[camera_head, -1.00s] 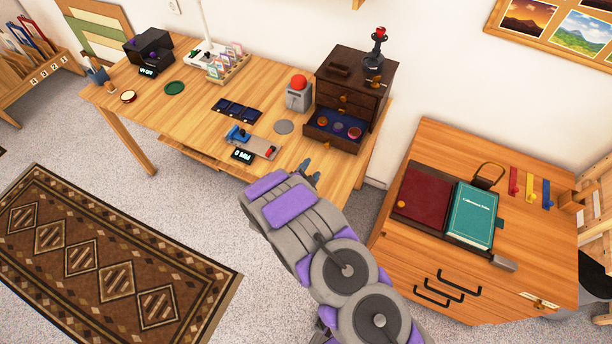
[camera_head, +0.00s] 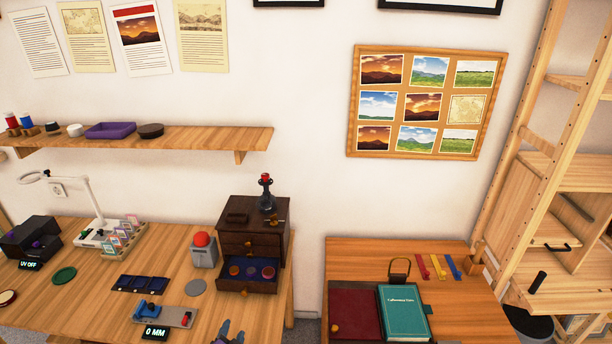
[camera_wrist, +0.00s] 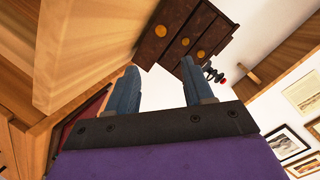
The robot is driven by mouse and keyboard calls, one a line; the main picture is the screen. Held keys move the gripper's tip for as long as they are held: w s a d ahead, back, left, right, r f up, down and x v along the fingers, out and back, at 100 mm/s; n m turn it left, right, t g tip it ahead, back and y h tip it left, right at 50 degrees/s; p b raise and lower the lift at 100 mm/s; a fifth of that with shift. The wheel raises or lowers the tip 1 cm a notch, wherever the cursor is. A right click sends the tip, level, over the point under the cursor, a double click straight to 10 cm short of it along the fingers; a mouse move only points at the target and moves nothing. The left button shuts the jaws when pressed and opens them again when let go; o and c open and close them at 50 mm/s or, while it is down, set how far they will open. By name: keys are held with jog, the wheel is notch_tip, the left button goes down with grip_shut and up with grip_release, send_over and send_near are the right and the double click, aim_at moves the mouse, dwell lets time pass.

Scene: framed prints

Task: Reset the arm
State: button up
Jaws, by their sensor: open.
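My gripper (camera_wrist: 160,85) shows in the wrist view with its two blue-grey fingers apart and nothing between them. In the head view only the tips of my gripper (camera_head: 232,334) show at the bottom edge, in front of the wooden table's front right part. The rest of my arm is out of the head view. In the wrist view, the dark drawer chest (camera_wrist: 190,35) is beyond the fingers, tilted in the picture, and a wooden surface (camera_wrist: 80,45) is close on the left.
The wooden table (camera_head: 95,305) holds the drawer chest (camera_head: 253,228) with its lowest drawer pulled out, a red-button device (camera_head: 203,250) and a caliper-like device (camera_head: 165,315). A cabinet (camera_head: 350,262) with a teal book (camera_head: 403,312) stands right. A shelf (camera_head: 205,140) and picture board (camera_head: 420,103) are on the wall.

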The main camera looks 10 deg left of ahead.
jog(key=w+d+r+g, duration=0.2)
jog(key=w+r, duration=0.3)
jog(key=r, duration=0.1)
jog(key=s+d+r+n+g+y, duration=0.1)
jog(key=s+d+r+n+g, duration=0.15)
jog(key=d+r, duration=0.55)
jog(key=s+d+r+n+g, duration=0.2)
jog(key=d+r+g, duration=0.2)
jog(key=d+r, duration=0.45)
jog(key=s+d+r+n+g+h, duration=0.1)
jog(key=s+d+r+g, duration=0.1)
jog(key=s+d, duration=0.6)
jog(key=s+d+r+n+g+h+b, duration=0.1)
jog(key=s+d+r+g, duration=0.2)
jog(key=s+d, duration=0.6)
jog(key=s+d+r+n+g+h, duration=0.1)
jog(key=s+d+r+g, duration=0.2)
jog(key=s+d, duration=0.6)
jog(key=s+r, duration=0.2)
jog(key=s, duration=0.7)
jog(key=shift+s+d+r, duration=0.2)
jog(key=shift+d+r, duration=0.05)
jog(key=shift+c, duration=0.9)
jog(key=shift+a, duration=0.1)
